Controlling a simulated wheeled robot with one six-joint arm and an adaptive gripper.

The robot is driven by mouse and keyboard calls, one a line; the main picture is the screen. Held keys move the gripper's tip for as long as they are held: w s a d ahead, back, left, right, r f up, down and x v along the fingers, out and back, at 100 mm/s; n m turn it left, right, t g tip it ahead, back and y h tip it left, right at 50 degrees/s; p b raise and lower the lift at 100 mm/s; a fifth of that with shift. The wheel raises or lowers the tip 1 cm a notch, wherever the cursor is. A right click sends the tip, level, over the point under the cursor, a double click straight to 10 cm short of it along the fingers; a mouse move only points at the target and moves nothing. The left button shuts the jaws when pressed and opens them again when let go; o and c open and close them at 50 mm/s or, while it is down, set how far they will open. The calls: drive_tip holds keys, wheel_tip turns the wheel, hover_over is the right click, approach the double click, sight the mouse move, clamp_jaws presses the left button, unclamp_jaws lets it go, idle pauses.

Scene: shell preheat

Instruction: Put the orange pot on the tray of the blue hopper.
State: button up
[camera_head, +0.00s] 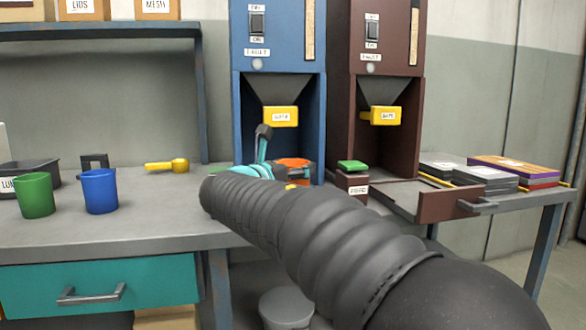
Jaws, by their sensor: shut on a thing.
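The blue hopper (238,110) stands at the back of the bench, with a yellow labelled spout (281,116) in its open bay. The orange pot (293,163) shows as a round orange top low at the front of this bay. My gripper (263,150) is just left of the pot, its teal and dark parts partly hidden behind my black ribbed arm. It is shut on the orange pot. My arm hides the pot's lower part and most of the hopper's tray, so I cannot tell whether the pot touches the tray.
A brown hopper (342,100) stands to the right, with a green-topped block (352,165) before it. An open brown drawer (450,203) juts out at right. Green (34,195) and blue (100,191) cups and a yellow scoop (168,166) stand left. The bench between is clear.

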drive_tip(key=o, duration=1.2)
drive_tip(key=shift+c, duration=0.2)
drive_tip(key=p+v, duration=0.1)
drive_tip(key=v, duration=1.1)
drive_tip(key=shift+r, duration=0.1)
